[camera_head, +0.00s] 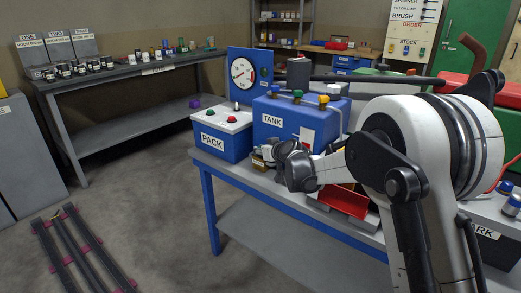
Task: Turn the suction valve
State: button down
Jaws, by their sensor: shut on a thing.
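The blue tank (270,133), labelled TANK, stands on the blue-framed bench. Blue (275,89), green (297,95) and yellow (323,101) knobs are on its top. My gripper (270,156) is low in front of the tank, shut on a small brass-brown part (261,163) near the bench top. The dark wrist and fingers hide most of this part, so I cannot tell whether it is the suction valve. No readable suction label shows. A white label plate (306,135) is on the tank front, partly behind my arm.
The blue PACK box (218,142) with red and green buttons stands left of the tank, below a round gauge (241,73). A red tray (345,199) lies under my arm. Dark rails (80,252) lie on the floor. The floor between the benches is clear.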

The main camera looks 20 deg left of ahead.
jog(key=shift+n+g+y, duration=0.8)
jog(key=shift+n+g, duration=0.5)
jog(key=shift+g, duration=0.1)
jog(key=shift+f+n+g, duration=0.1)
jog(key=shift+n+g, duration=0.3)
jog(key=c, duration=1.8)
grip_release()
jog(key=v, duration=1.2)
jog(key=shift+d+f, duration=0.15)
jog(key=shift+f, duration=0.05)
